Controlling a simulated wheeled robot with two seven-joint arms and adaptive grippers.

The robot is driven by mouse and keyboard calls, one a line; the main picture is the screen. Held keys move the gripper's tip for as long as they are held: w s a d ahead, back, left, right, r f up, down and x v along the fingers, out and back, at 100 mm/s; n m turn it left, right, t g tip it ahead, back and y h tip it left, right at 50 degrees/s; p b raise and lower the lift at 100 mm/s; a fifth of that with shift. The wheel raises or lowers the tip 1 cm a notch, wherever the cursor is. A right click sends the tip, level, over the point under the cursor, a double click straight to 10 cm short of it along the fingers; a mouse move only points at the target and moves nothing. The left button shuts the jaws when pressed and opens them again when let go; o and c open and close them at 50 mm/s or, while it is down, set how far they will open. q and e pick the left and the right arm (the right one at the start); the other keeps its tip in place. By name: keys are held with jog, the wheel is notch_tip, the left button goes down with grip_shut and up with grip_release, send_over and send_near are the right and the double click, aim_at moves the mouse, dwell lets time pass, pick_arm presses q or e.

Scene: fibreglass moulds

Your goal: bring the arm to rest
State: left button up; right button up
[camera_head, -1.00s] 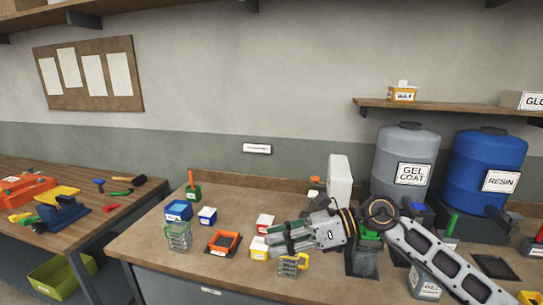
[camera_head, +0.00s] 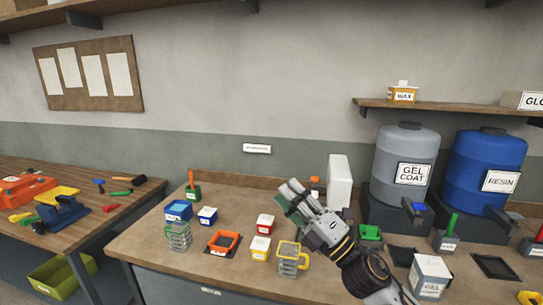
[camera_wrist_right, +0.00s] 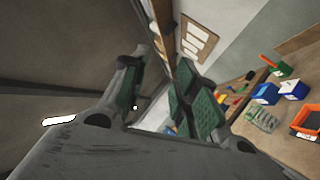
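My right gripper (camera_head: 290,196) is raised over the workbench (camera_head: 150,246), fingers pointing up and to the left. In the right wrist view its green-padded fingers (camera_wrist_right: 158,80) stand apart with nothing between them, so it is open and empty. The right forearm comes in from the lower right. My left arm and gripper are not in view.
A yellow-handled mug (camera_head: 288,260), a yellow box (camera_head: 260,247), a red box (camera_head: 265,224) and an orange tray (camera_head: 223,243) stand left of the arm. A gel coat pot (camera_head: 428,277) stands right of it. Drums (camera_head: 405,150) and a white container (camera_head: 339,182) are behind.

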jog(key=d+f+m+h, duration=0.7)
jog(key=f+m+h, duration=0.2)
jog(key=f+m, duration=0.15)
jog(key=d+f+m+h, duration=0.8)
jog(key=f+m, duration=0.2)
jog(key=m, duration=0.1)
jog(key=s+d+f+m+g, duration=0.3)
jog(key=s+f+m+g, duration=0.65)
jog(key=s+f, duration=1.15)
jog(key=s+f+n+g, duration=0.2)
jog(key=f, duration=1.4)
jog(key=s+f+n+g, duration=0.1)
jog(key=s+f+g, duration=0.1)
jog(key=f, duration=1.4)
jog(key=s+d+f, duration=0.2)
jog(key=s+f, duration=0.8)
jog(key=s, duration=0.1)
jog(key=s+d+f+g, duration=0.1)
jog(key=s+d+f, duration=0.1)
jog(key=s+f, duration=0.8)
jog(key=shift+s+f+h, duration=0.2)
jog(key=shift+s+h, duration=0.1)
jog(key=shift+s, duration=0.35)
jog(key=shift+s+g, duration=0.15)
jog(key=shift+g, duration=0.1)
